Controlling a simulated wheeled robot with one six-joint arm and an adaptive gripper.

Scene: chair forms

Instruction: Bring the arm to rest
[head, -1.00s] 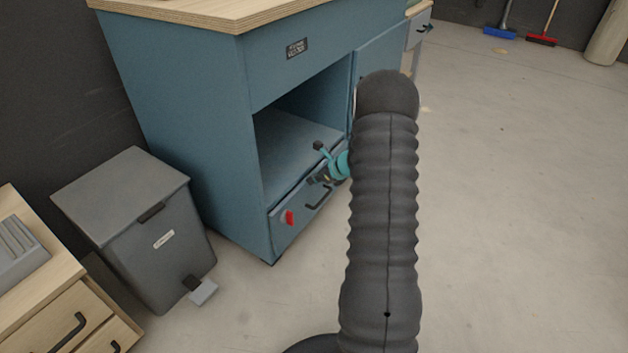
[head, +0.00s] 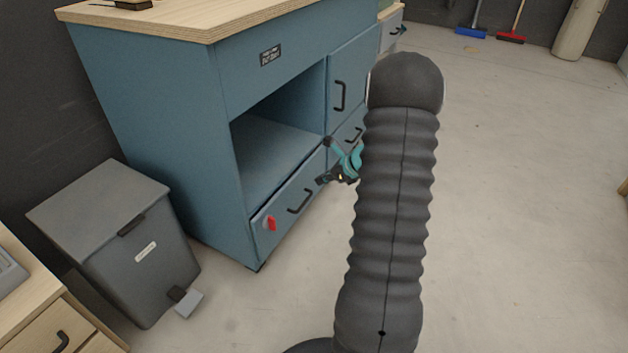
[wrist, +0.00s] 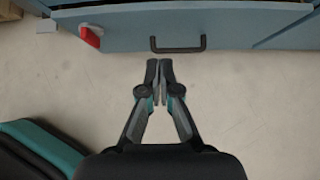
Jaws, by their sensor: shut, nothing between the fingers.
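My gripper (wrist: 159,72) is shut and empty in the wrist view. Its fingertips point toward the black handle (wrist: 178,44) of a low blue drawer, with a gap of floor between them. In the head view my gripper (head: 322,181) shows partly beside my dark ribbed arm, in front of the blue cabinet (head: 180,130). The arm hides part of the wrist. A red piece (head: 271,223) sits on the drawer front, and it also shows in the wrist view (wrist: 90,37).
The cabinet has an open shelf bay (head: 275,155) above the drawer. A grey pedal bin (head: 120,245) stands left of it, beside a wooden drawer unit (head: 60,315). Blue and red brooms (head: 511,38) stand far back. The floor (head: 530,200) at right is clear.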

